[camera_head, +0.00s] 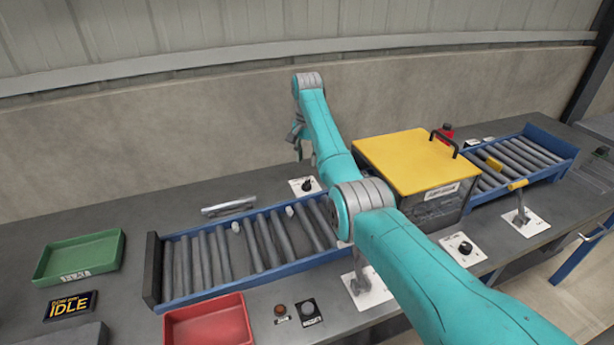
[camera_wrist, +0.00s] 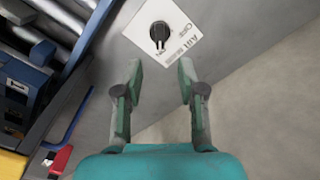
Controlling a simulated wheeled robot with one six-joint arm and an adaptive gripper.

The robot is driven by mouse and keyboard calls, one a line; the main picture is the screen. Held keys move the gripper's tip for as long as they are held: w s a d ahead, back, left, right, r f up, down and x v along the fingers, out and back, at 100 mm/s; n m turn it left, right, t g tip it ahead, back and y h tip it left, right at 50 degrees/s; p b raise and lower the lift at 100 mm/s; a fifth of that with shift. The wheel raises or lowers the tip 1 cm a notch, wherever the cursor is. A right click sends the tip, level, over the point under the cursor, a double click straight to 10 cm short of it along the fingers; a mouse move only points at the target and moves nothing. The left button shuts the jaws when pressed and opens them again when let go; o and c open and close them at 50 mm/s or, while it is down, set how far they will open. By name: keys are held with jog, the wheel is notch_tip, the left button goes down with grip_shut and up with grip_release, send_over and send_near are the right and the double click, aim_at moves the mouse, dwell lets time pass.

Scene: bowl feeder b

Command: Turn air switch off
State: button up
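The air switch is a black rotary knob (camera_wrist: 158,33) on a white labelled plate (camera_wrist: 180,48). In the wrist view it lies just beyond my fingertips, its narrow grip pointing down the picture toward the ON marking. In the head view a black knob (camera_head: 307,186) on a white plate stands behind the roller conveyor, below my gripper (camera_head: 297,135). In the wrist view my gripper (camera_wrist: 160,68) is open and empty, its two fingers apart with the knob ahead of the gap, not touching it.
A roller conveyor (camera_head: 180,298) and a yellow-lidded box (camera_head: 405,160) stand close to the switch. A second knob (camera_head: 465,247) is at the front right. A green tray (camera_head: 80,257), red tray (camera_head: 208,325) and IDLE display (camera_head: 70,306) are at left. Bare bench surrounds the switch plate.

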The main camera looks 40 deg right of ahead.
aim_at(307, 182)
notch_tip(307, 182, down, 9)
dwell(0.4)
grip_shut()
